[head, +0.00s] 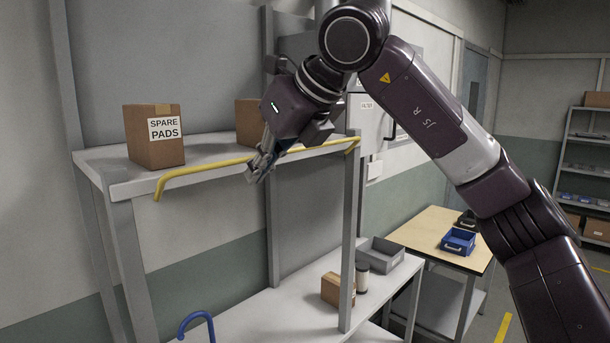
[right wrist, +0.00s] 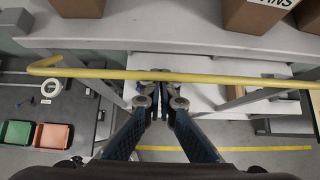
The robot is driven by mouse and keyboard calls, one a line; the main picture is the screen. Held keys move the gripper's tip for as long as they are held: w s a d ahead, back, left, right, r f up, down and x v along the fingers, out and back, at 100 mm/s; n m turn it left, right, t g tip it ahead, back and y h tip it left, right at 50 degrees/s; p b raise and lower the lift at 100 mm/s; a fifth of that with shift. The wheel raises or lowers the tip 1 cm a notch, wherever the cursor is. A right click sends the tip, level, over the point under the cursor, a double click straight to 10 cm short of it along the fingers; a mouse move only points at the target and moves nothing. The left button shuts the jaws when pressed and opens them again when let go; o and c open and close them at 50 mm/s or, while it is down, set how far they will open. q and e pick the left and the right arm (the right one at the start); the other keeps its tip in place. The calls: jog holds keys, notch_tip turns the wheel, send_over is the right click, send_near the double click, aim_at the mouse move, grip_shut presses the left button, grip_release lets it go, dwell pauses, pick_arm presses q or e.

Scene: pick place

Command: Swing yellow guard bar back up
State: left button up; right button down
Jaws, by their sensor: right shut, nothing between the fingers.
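The yellow guard bar (head: 210,170) runs along the front edge of the upper shelf (head: 225,150), roughly level with the shelf top. Its left end bends downward, and its right end meets the right post. My right gripper (head: 258,172) is at the bar's middle, on its front side, with its fingers pointing down. My left gripper is not in view.
The lower shelf (head: 275,310) holds a small carton (head: 332,290) and a grey bin (head: 388,258). A blue hook (head: 195,320) rises at the front.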

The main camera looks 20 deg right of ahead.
jog(key=shift+w+a+r+p, duration=0.1)
jog(key=shift+w+r+p, duration=0.1)
jog(key=shift+r+p, duration=0.6)
jog(key=shift+r, duration=0.2)
jog(key=shift+w+a+r+p, duration=0.25)
jog(key=shift+w+r+p, duration=0.15)
jog(key=shift+w+r, duration=0.25)
jog(key=shift+s, duration=0.15)
jog(key=shift+s+d+b, duration=0.25)
jog(key=shift+s+b, duration=0.25)
jog(key=s+d+r+b, duration=0.1)
jog(key=s+d+b, duration=0.2)
jog(key=s, duration=0.5)
jog(key=shift+s+d, duration=0.2)
